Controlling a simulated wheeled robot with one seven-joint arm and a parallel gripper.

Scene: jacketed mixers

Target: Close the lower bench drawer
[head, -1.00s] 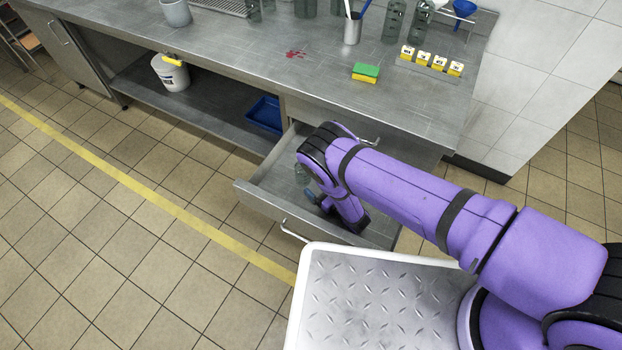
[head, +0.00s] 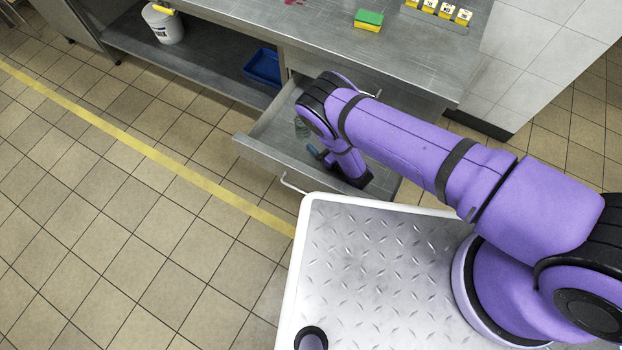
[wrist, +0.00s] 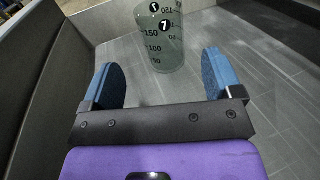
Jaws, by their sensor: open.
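The lower bench drawer (head: 262,154) stands pulled out from the grey metal bench, its bar handle (head: 291,184) on the front. My gripper (head: 316,153) is down inside the drawer, partly hidden by my purple arm. In the wrist view my gripper (wrist: 160,68) has its two blue fingers wide apart with nothing between them. A clear graduated vessel (wrist: 158,40) stands in the drawer just ahead of the fingers; it also shows faintly in the head view (head: 302,128). My arm hides the drawer's right part.
The bench top (head: 410,62) overhangs the drawer, with a green and yellow sponge (head: 368,20) on it. A blue bin (head: 262,67) and a white bucket (head: 163,24) stand on the lower shelf. The tiled floor left of the drawer is clear.

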